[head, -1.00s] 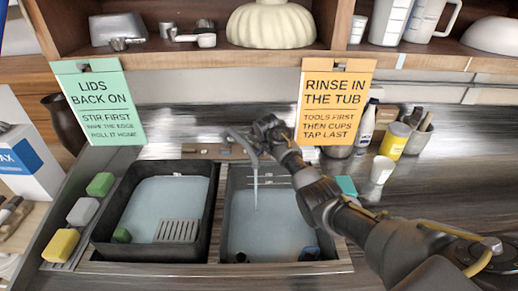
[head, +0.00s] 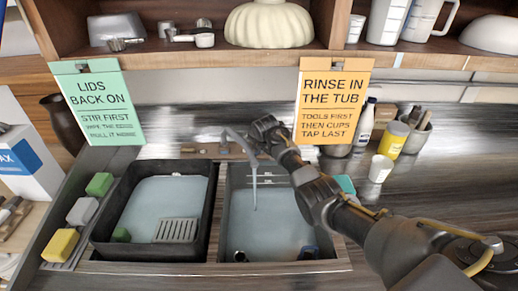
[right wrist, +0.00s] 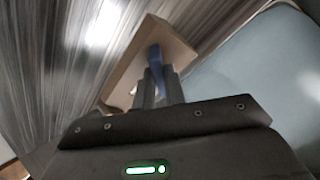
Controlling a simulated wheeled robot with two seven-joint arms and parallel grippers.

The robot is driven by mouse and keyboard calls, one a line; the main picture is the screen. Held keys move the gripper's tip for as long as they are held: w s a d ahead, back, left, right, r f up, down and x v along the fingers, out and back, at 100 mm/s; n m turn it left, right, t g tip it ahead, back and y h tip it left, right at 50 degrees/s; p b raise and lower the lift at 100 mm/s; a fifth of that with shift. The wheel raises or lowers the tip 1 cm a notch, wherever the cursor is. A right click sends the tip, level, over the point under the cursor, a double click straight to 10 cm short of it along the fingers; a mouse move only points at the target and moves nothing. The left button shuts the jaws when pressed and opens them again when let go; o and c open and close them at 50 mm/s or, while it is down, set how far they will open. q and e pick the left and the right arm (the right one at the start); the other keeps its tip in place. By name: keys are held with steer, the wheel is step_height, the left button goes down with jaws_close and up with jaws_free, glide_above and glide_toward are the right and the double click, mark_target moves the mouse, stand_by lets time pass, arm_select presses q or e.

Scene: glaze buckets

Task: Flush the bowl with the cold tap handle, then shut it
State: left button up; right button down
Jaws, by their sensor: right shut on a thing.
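The sink bowl (head: 275,225) is the right-hand basin, with a pale blue-grey floor. A grey curved tap spout (head: 237,138) reaches over its back edge, and a thin pale stream (head: 254,190) drops from it into the basin. My right gripper (head: 258,146) is at the tap, behind the basin. In the right wrist view its fingers (right wrist: 158,88) are shut on the blue cold tap handle (right wrist: 155,57), which stands against a tan block. The fingers hide part of the handle. My left gripper is not in view.
A dark tub (head: 105,235) with a grey slatted piece stands left of the basin. Sponges (head: 62,244) lie farther left. A green sign (head: 98,105) and an orange sign (head: 333,105) hang from the shelf. A yellow container (head: 392,138) and white cup (head: 380,168) stand right.

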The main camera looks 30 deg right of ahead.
steer(key=shift+r, duration=0.2)
steer(key=shift+m+p, duration=0.65)
steer(key=shift+m, duration=0.25)
steer(key=m+p, duration=0.1)
steer(key=m, duration=0.1)
steer(key=shift+w+r+m+t, duration=0.1)
steer(key=shift+m+t, duration=0.2)
steer(key=m+p, duration=0.1)
steer(key=m, duration=0.4)
steer(key=shift+t+p, duration=0.35)
steer(key=shift+t, duration=0.05)
steer(key=c, duration=1.6)
jaws_free()
steer(key=shift+w, duration=0.1)
steer(key=shift+o, duration=0.7)
steer(key=shift+f, duration=0.2)
